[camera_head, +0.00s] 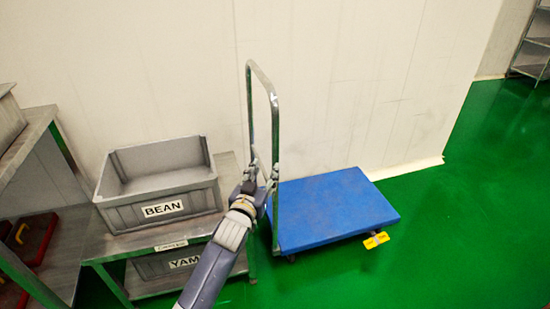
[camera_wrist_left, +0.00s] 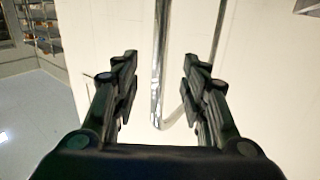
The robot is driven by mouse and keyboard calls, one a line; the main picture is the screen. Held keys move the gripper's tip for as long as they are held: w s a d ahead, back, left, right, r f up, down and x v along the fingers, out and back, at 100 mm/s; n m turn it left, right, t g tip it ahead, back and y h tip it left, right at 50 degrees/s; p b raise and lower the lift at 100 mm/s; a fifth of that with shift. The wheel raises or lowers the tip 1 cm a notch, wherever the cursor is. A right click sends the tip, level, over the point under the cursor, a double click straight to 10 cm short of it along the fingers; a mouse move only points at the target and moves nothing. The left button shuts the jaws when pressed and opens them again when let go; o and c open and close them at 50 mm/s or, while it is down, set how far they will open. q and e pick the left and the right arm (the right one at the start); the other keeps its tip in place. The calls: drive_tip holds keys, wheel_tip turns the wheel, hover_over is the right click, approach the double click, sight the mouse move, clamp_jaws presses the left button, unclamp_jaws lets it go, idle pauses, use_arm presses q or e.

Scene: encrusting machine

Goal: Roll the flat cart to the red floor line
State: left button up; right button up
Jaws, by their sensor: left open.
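The flat cart has a blue deck (camera_head: 335,212) and an upright metal push handle (camera_head: 264,75) at its left end. It stands on the green floor along the white wall. My left gripper (camera_head: 262,172) is at the handle's lower part. In the left wrist view the left gripper (camera_wrist_left: 158,85) is open, and a vertical bar of the handle (camera_wrist_left: 160,60) shows between its two fingers. My right gripper is not in view. I see no red floor line.
A grey bin labelled BEAN (camera_head: 160,185) stands on a metal rack (camera_head: 95,245) left of the cart. A bin labelled YAM (camera_head: 170,264) is on the shelf below. A red case (camera_head: 38,235) is at far left. Green floor (camera_head: 480,200) is open to the right.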

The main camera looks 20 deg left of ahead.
sight(274, 148)
use_arm(q)
drive_tip(key=shift+t, duration=0.3)
drive_tip(key=w, duration=0.3)
drive_tip(key=w+r+b, duration=0.1)
drive_tip(key=w, duration=0.2)
drive_tip(key=w+r+b, duration=0.1)
drive_tip(key=w, duration=0.2)
drive_tip(key=shift+w+b, duration=0.3)
drive_tip(key=shift+w, duration=0.8)
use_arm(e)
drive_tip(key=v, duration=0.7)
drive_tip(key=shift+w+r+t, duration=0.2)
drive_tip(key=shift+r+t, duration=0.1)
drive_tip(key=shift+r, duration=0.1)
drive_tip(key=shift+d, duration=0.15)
use_arm(q)
clamp_jaws()
